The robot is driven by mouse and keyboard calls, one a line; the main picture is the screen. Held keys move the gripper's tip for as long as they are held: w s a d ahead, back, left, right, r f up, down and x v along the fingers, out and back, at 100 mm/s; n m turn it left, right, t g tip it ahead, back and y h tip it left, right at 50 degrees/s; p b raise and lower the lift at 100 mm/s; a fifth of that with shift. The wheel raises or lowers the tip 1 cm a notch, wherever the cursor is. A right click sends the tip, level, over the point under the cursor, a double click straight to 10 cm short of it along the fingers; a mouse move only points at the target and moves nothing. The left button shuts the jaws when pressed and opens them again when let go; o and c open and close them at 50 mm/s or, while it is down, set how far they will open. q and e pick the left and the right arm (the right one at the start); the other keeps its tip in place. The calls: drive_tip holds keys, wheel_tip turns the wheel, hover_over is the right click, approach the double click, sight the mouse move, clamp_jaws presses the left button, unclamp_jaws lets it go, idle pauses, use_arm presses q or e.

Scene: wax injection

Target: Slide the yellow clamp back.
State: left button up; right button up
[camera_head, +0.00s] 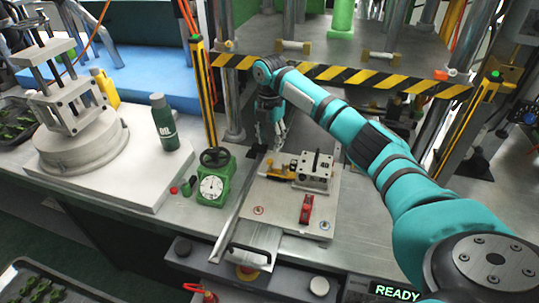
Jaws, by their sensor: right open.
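The yellow clamp (281,171) sits on the light metal fixture plate (278,217), against the left side of the metal mould block (317,170). My right gripper (272,147) points down just behind the yellow clamp, towards the plate's back left edge. It is open and small in the picture, and I see nothing held in it. I cannot tell whether it touches the clamp. A red clamp (307,209) stands at the front of the plate. My left gripper is not in view.
A black-and-yellow striped bar (345,75) spans the press behind the plate. A green dial gauge (212,183) stands to the left, with a green bottle (163,121) farther back. A metal handle (250,256) lies in front of the plate.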

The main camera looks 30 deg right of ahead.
sight(269, 160)
drive_tip(key=f, duration=0.4)
drive_tip(key=shift+s+f+p, duration=0.2)
drive_tip(key=shift+f+p, duration=0.2)
wheel_tip(269, 160, down, 2)
drive_tip(key=shift+w+f, duration=0.1)
drive_tip(key=c, duration=0.4)
clamp_jaws()
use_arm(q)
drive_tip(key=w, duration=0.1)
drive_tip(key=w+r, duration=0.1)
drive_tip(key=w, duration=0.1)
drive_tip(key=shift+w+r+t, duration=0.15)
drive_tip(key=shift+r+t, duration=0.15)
use_arm(e)
drive_tip(key=shift+a, duration=0.1)
